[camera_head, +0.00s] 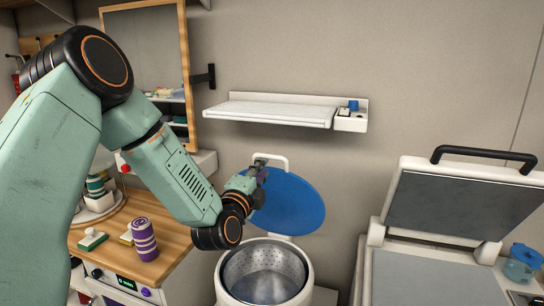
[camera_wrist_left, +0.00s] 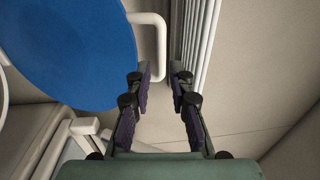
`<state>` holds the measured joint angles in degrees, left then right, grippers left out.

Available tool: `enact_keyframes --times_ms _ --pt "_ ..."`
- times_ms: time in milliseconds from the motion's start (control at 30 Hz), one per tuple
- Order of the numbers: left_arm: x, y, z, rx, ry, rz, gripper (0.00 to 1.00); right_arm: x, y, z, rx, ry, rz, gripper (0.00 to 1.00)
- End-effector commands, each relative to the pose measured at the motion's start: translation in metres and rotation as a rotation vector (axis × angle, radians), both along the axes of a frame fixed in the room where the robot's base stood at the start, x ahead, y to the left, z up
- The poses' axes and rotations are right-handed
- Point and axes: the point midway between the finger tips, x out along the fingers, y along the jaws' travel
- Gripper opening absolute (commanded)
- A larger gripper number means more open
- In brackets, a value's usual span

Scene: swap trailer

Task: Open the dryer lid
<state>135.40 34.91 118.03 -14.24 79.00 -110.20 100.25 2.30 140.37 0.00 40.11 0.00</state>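The dryer is a white round tub with a perforated metal drum (camera_head: 264,272), low in the middle of the head view. Its blue round lid (camera_head: 290,205) stands raised behind the drum, leaving the drum's mouth uncovered. A white loop handle (camera_head: 272,158) sits at the lid's upper edge. My left gripper (camera_head: 260,171) is at the lid's upper left, beside the handle. In the left wrist view, the gripper (camera_wrist_left: 160,80) has its fingers apart. My right gripper is not in view.
A white wall shelf (camera_head: 270,110) is above the lid. A wooden counter (camera_head: 118,222) at left holds a purple striped cup (camera_head: 143,239). At right is a white machine with a raised grey lid (camera_head: 455,205) and black handle.

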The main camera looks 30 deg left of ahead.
Motion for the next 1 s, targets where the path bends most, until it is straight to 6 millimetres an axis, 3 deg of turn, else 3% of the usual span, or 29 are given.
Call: enact_keyframes --times_ms 167,600,1000 --pt "0.008 0.002 0.001 0.027 0.006 0.003 0.21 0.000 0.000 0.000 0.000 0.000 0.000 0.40" --pt "0.067 0.015 0.007 0.024 0.007 0.001 0.21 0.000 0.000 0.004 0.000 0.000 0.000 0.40" --pt "0.078 0.018 0.007 0.021 0.008 0.001 0.21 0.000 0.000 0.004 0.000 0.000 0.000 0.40"
